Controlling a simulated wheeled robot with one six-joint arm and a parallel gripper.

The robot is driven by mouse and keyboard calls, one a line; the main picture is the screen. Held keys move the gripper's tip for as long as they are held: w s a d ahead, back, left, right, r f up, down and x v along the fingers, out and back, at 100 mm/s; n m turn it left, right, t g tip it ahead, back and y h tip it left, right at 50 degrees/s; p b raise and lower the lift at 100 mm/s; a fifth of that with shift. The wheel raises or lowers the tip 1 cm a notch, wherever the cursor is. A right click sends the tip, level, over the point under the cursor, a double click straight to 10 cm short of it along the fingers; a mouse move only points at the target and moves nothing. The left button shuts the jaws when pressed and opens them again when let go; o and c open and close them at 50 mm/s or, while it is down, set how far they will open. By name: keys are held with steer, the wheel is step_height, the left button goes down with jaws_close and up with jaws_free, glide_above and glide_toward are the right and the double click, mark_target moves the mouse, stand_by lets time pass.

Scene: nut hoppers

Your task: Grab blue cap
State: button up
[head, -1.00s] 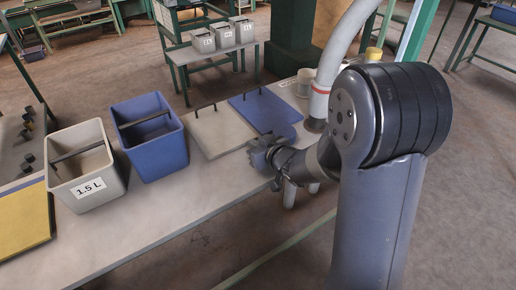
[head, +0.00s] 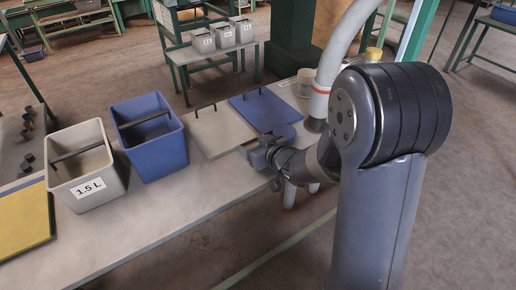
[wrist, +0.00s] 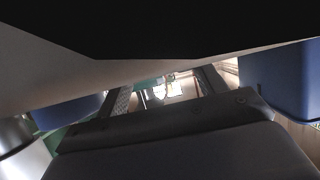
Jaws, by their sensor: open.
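The blue cap (head: 262,106) is a flat blue lid with a small dark handle. It lies on the table, right of a similar grey lid (head: 212,131). My gripper (head: 256,152) is low at the near edge of the two lids, close to their near corners, and hides a little of them. In the wrist view my gripper (wrist: 166,92) shows two dark, spread fingers with nothing held between them.
A blue bin (head: 155,150) and a grey bin (head: 86,180) marked 1.5 L stand left of the lids. A yellow lid (head: 22,222) lies at the far left. A white cup (head: 305,80) is near the right end of the table (head: 175,222). The front strip is clear.

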steer(key=o, duration=0.5)
steer(key=shift+s, duration=0.1)
